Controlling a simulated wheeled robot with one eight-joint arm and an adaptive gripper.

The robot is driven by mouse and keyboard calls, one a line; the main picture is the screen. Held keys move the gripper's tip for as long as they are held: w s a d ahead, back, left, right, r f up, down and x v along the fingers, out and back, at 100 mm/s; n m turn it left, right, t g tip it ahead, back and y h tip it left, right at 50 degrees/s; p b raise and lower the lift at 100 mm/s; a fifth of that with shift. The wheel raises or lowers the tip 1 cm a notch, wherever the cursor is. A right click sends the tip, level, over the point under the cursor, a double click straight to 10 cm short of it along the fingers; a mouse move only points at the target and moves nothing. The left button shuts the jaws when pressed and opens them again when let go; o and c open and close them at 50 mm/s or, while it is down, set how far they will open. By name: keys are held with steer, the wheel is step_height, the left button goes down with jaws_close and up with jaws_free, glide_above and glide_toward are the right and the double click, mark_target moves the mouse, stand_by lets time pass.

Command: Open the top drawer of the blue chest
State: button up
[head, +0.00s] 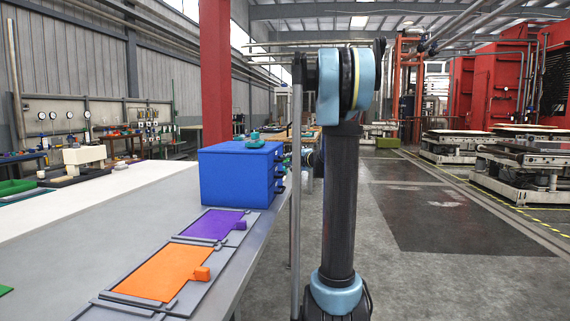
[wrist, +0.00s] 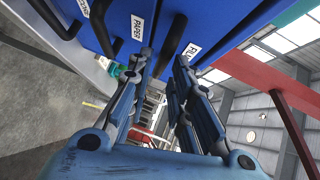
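The blue chest (head: 225,177) stands on the table, its drawer front turned to the right with several handles (head: 279,183) along it. In the wrist view the blue drawer front (wrist: 215,18) fills the top, with dark handles and white labels, one reading PAPER (wrist: 137,28). My gripper (wrist: 166,58) is close to this front, its two fingers apart. A dark handle (wrist: 173,38) lies between or just beyond the fingertips; I cannot tell whether they touch it. The drawers look shut.
A teal object (head: 254,140) sits on top of the chest. Flat purple (head: 210,224) and orange (head: 160,272) panels with small knobs lie on the table (head: 105,218) in front of it. The floor to the right is clear.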

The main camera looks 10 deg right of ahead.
steer(key=shift+x, duration=1.65)
steer(key=shift+c, duration=0.6)
jaws_close()
steer(key=shift+s, duration=0.15)
